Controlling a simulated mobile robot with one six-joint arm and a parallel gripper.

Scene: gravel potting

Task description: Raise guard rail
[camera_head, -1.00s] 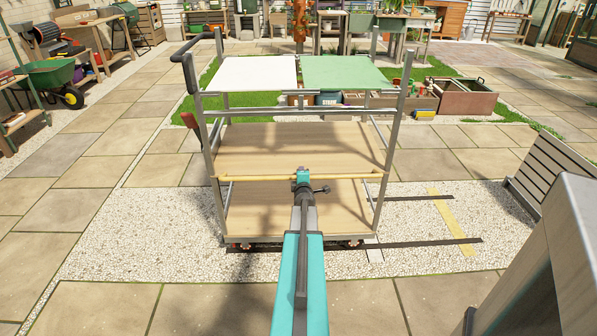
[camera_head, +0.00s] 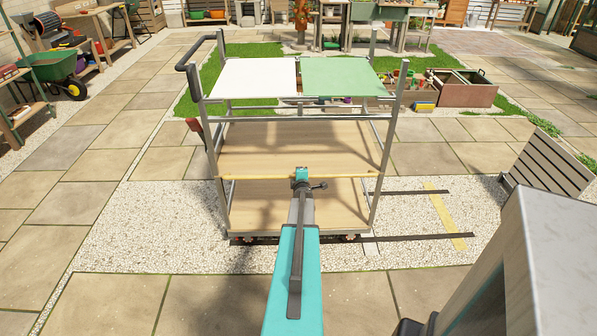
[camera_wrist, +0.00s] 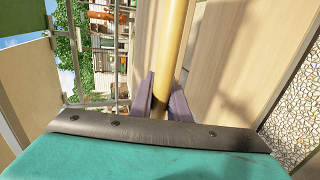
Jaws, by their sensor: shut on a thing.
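The guard rail (camera_head: 255,177) is a thin yellow bar across the front of a grey metal cart (camera_head: 209,150). It runs nearly level between the front posts, close to the front edge of the middle wooden shelf. My gripper (camera_head: 302,175) is at the middle of the rail. In the wrist view my gripper's dark fingers (camera_wrist: 162,97) are on both sides of the yellow rail (camera_wrist: 177,40), shut on it. The rail's end joints are too small to make out.
White and green panels (camera_head: 253,78) top the cart. A red handle (camera_head: 193,124) is on its left post. The cart stands on gravel by dark rails (camera_head: 420,238).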

